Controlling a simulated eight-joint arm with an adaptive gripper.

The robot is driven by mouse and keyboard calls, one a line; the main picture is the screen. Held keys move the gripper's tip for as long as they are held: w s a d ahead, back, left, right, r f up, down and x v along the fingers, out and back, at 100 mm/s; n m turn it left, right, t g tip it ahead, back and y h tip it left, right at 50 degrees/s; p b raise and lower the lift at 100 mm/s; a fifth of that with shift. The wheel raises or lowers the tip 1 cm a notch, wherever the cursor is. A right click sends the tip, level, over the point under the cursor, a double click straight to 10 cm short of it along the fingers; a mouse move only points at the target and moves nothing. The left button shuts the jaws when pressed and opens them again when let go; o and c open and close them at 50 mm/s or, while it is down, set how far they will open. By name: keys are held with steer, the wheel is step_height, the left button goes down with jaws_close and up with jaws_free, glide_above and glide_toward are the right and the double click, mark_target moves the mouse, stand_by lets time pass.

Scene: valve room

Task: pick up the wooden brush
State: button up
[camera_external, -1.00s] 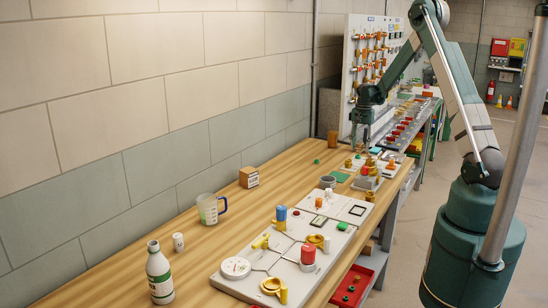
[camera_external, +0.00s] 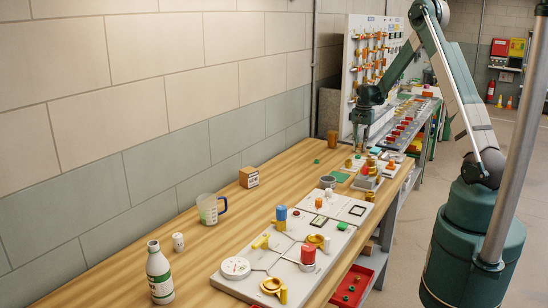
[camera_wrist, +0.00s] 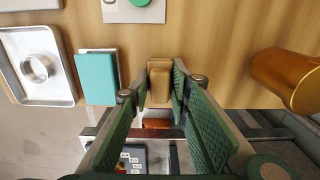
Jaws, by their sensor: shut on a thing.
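My gripper (camera_wrist: 162,85) shows in the wrist view with its two green-padded fingers closed around a tan wooden block-like piece, which I take to be the wooden brush (camera_wrist: 160,84). Only its top end shows between the fingertips; the rest is hidden, and no bristles can be seen. In the external view my gripper (camera_external: 362,143) points down over the far end of the wooden bench. The brush is too small to make out there. I cannot tell whether it still touches the bench.
In the wrist view a copper-coloured cup (camera_wrist: 288,78) lies right of my fingers. A teal block (camera_wrist: 95,77) and a metal tray (camera_wrist: 72,98) with a ring lie left. The bench edge is close below. In the external view, the valve board (camera_external: 352,62) stands behind my gripper.

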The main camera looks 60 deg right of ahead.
mark_target(361, 143)
steer(key=shift+r, duration=0.1)
steer(key=shift+r, duration=4.9)
